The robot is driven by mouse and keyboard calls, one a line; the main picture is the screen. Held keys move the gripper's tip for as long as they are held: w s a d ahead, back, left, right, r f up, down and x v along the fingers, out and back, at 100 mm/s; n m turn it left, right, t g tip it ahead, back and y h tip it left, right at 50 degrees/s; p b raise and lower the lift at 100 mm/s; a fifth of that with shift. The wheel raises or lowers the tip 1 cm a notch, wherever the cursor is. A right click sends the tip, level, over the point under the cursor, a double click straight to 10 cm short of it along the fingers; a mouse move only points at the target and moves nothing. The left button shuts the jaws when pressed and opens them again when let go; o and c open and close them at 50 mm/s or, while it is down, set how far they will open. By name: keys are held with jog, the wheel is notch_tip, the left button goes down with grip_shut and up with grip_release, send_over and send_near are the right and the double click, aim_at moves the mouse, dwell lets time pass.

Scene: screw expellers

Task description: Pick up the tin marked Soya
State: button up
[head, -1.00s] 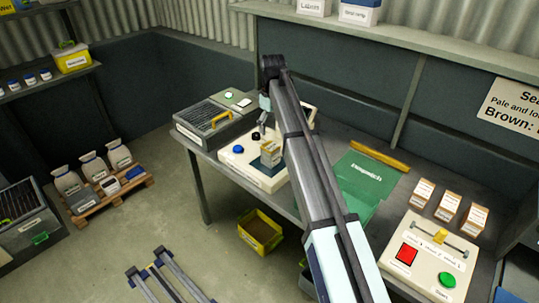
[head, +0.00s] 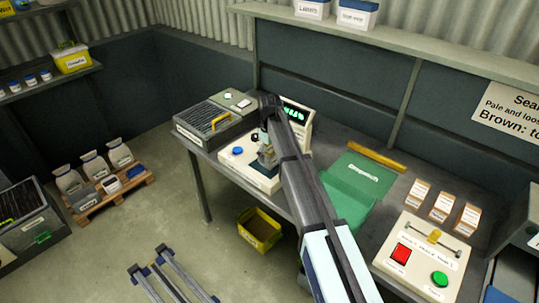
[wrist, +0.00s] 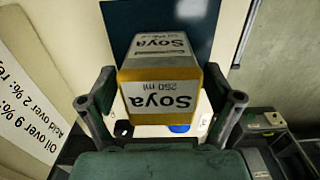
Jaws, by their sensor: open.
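The tin marked Soya (wrist: 160,95) is a boxy white and yellow-brown tin with "Soya 250 ml" on its label, upside down in the wrist view. It stands between the two fingers of my gripper (wrist: 161,90). The fingers are spread, with a visible gap on each side of the tin. In the head view my gripper (head: 267,150) is low over the white scale-like unit (head: 262,181) on the bench, and it largely hides the tin there.
The unit has a blue button (head: 238,150) and a lit green display (head: 295,115) behind my arm. A grey grilled box (head: 203,125) stands to its left. A green Dispatch tray (head: 357,185) lies to the right, with several small labelled boxes (head: 442,207) beyond.

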jog(key=shift+f, duration=1.35)
jog(key=shift+s, duration=0.1)
jog(key=c, duration=1.3)
jog(key=shift+c, duration=0.6)
